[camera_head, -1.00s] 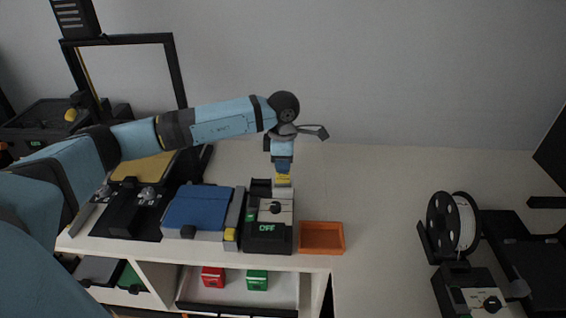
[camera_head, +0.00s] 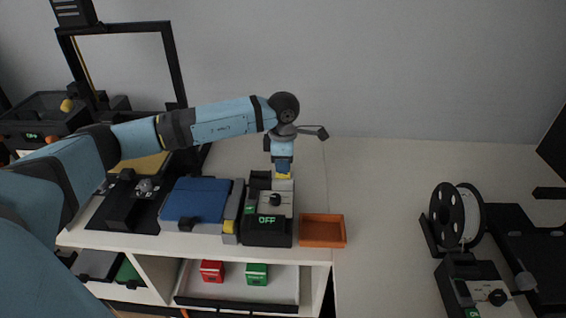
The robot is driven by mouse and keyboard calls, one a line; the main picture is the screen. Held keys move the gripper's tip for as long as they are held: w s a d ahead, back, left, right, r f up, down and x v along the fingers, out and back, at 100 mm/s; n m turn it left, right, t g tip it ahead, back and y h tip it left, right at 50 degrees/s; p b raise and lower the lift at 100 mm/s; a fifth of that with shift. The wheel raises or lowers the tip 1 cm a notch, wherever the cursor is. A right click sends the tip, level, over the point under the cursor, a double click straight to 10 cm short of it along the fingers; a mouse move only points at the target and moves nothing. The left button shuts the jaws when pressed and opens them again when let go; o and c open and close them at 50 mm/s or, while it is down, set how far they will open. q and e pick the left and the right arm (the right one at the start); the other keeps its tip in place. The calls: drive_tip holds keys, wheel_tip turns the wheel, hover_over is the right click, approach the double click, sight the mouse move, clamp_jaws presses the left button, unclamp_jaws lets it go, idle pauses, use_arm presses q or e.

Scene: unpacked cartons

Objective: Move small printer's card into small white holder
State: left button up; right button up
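The small printer (camera_head: 264,231) is a black and light-grey box with a dark knob and a green "OFF" display, near the front edge of the white surface. My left gripper (camera_head: 283,174) points down at the printer's back right part, with yellow showing at its lower end. Its fingers are too small and hidden to tell whether they are open or shut. I cannot make out a card there. I cannot pick out a small white holder for certain. My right gripper is not in view.
An orange tray (camera_head: 322,231) sits right of the printer. A blue-lidded device (camera_head: 197,201) stands to its left. A white drawer (camera_head: 214,290) below holds a red box (camera_head: 212,272) and a green box (camera_head: 257,274). A filament spool (camera_head: 468,217) stands at right. The surface between is clear.

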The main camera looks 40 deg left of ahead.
use_arm(q)
drive_tip(key=o, duration=0.5)
wheel_tip(320, 180, up, 14)
drive_tip(key=b, duration=0.1)
drive_tip(key=shift+f, duration=0.1)
idle(0.4)
